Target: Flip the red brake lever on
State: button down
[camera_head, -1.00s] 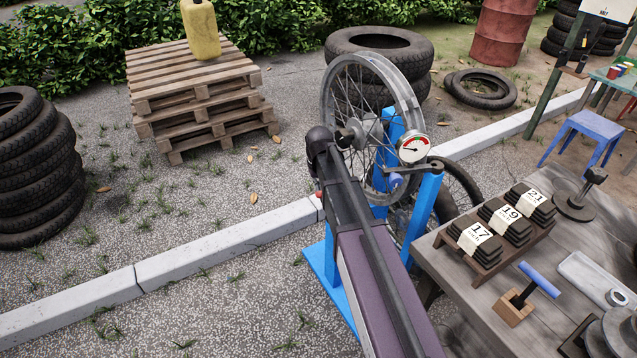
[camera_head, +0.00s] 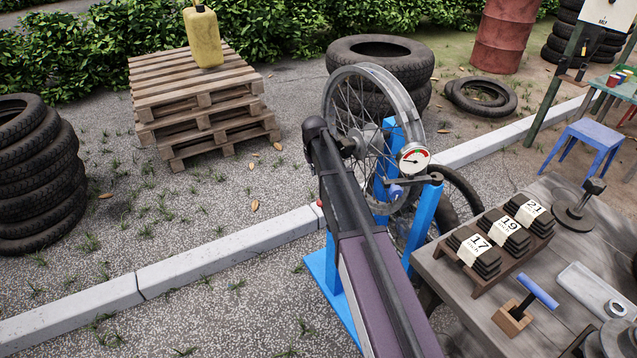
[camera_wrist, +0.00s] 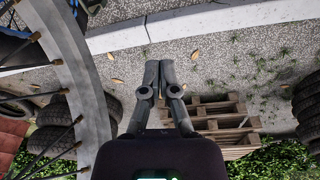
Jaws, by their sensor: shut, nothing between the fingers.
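A small red tip (camera_head: 319,203) shows at the left edge of my arm, low on the blue wheel stand (camera_head: 423,215). It may be the end of the brake lever; the rest is hidden behind my arm. The spoked wheel (camera_head: 414,97) stands upright in the stand, with a round gauge (camera_head: 413,157) at its right. My gripper (camera_wrist: 159,66) is shut and empty in the wrist view. The wheel rim (camera_wrist: 82,65) passes to its left, apart from the fingers. No red lever is clear in the wrist view. My arm hides my fingers in the head view.
A wooden table (camera_head: 455,284) with numbered blocks (camera_head: 478,253) and a blue-handled tool (camera_head: 538,285) stands at right. Stacked pallets (camera_head: 190,95) and tyres (camera_head: 38,180) stand at left. A kerb (camera_head: 230,246) crosses the gravel, which is mostly clear at left.

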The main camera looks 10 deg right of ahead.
jog(key=shift+w+f+b, duration=0.75)
jog(key=shift+f+b, duration=4.25)
jog(key=shift+f, duration=0.05)
jog(key=s, duration=0.2)
jog(key=s+r+p, duration=0.1)
jog(key=s, duration=0.1)
jog(key=shift+d, duration=0.3)
